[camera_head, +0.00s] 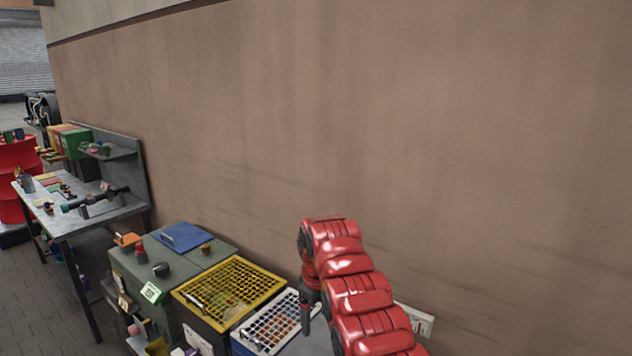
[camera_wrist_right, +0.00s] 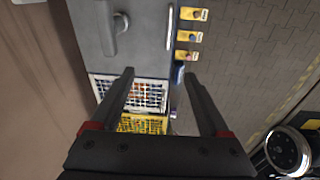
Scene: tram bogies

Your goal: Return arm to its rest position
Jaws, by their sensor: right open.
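My right arm (camera_head: 352,285) is red and rises from the bottom of the head view, bent over at the top. My right gripper (camera_head: 306,312) hangs down at the end of it, above or beside the white grid-topped bin. In the right wrist view the right gripper (camera_wrist_right: 160,85) shows two dark fingers spread wide, with nothing held between them. Below them lie the white grid (camera_wrist_right: 92,92) and part of a yellow grid (camera_wrist_right: 127,124). My left gripper is not in view.
A yellow grid-topped bin (camera_head: 228,284) and a white grid-topped bin (camera_head: 285,318) stand along the brown wall (camera_head: 400,130). A green-grey cabinet (camera_head: 180,278) stands left of them. A grey workbench (camera_head: 85,215) with tools is further left.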

